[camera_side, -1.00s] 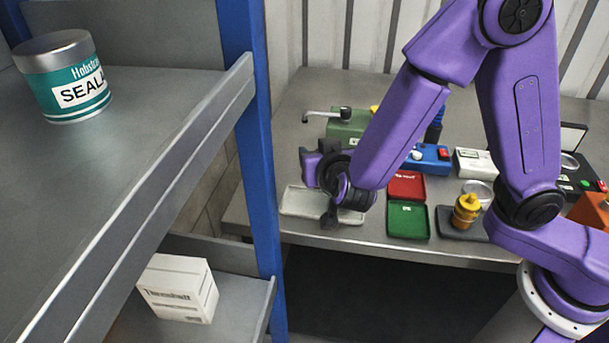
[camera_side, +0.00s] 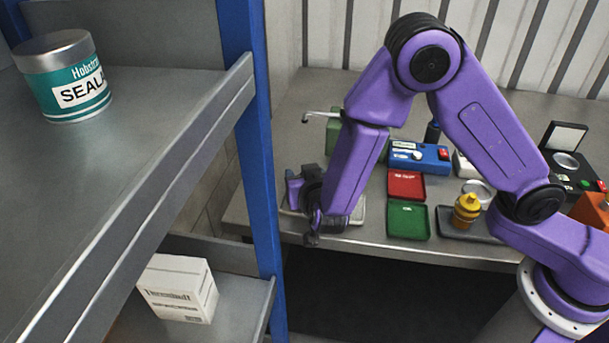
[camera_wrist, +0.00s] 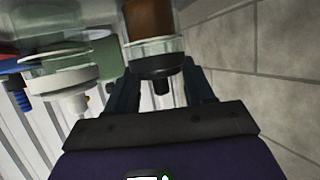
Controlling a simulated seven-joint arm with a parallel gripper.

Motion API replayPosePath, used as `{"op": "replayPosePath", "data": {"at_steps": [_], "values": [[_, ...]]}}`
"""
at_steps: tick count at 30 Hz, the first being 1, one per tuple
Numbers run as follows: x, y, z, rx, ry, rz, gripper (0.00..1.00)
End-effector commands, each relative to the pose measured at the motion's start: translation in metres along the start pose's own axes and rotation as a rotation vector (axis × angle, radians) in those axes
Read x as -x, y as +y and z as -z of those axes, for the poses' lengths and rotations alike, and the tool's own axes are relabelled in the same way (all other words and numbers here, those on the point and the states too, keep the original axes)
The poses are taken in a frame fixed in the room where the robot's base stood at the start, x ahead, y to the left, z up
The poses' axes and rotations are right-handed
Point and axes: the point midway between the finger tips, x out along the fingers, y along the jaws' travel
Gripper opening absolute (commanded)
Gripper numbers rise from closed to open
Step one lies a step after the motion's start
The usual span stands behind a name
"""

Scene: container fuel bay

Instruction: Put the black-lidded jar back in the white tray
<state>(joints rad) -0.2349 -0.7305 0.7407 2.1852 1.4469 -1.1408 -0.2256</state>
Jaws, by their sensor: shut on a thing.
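In the wrist view my gripper (camera_wrist: 158,80) is shut on a clear jar (camera_wrist: 151,45) with a black lid and brown contents. The lid points toward the bottom of that picture. In the side view my gripper (camera_side: 311,236) is over the left end of the bench near its front edge. The jar cannot be made out there. The white tray (camera_side: 358,210) lies on the bench behind my gripper and wrist, which cover most of it. I cannot tell how high the jar is above the tray.
A clear jar with a white lid (camera_wrist: 66,82) shows left of the held jar. Red (camera_side: 406,184) and green (camera_side: 408,220) trays lie right of the white tray. A blue shelf post (camera_side: 255,160) rises left.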

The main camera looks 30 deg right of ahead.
Motion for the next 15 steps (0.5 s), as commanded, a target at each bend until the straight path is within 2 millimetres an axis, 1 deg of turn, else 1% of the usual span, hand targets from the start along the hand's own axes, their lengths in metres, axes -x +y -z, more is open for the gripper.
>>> {"op": "replayPosePath", "data": {"at_steps": [7,8,9,10,15], "values": [[-0.0011,0.0001,-0.0023,0.000,0.001,-0.001,0.00],[-0.0013,0.0002,-0.0028,0.000,0.000,-0.001,0.56],[-0.0012,0.0002,-0.0024,-0.001,0.000,-0.001,0.69],[-0.0012,0.0002,-0.0024,-0.001,0.000,-0.001,0.78],[-0.0011,0.0002,-0.0023,-0.001,0.000,-0.001,0.78]]}}
